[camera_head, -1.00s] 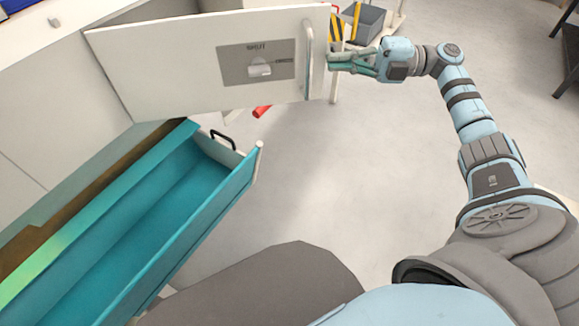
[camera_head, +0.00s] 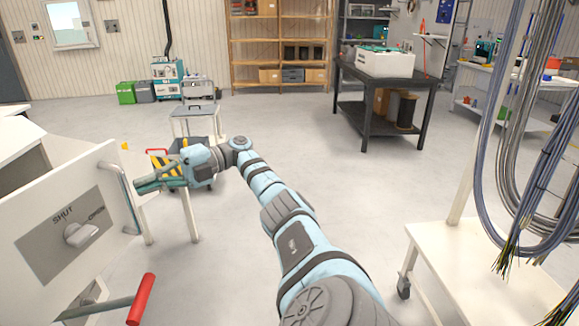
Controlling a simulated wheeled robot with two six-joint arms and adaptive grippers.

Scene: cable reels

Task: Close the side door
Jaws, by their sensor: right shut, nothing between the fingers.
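The white side door (camera_head: 35,222) stands out at the left of the head view. It has a grey plate marked SHUT and OPEN with a pale knob (camera_head: 82,233), and an upright bar handle (camera_head: 122,199) near its right edge. My right gripper (camera_head: 148,187) is shut and empty, close to the right of the handle. I cannot tell whether its fingertips touch the door. My left gripper is not in view.
A red-gripped lever (camera_head: 141,300) sticks out below the door. A small cart (camera_head: 195,165) stands behind my right gripper. A white rack (camera_head: 480,262) with hanging cables is at the right. A black table (camera_head: 385,90) stands farther back. The middle floor is clear.

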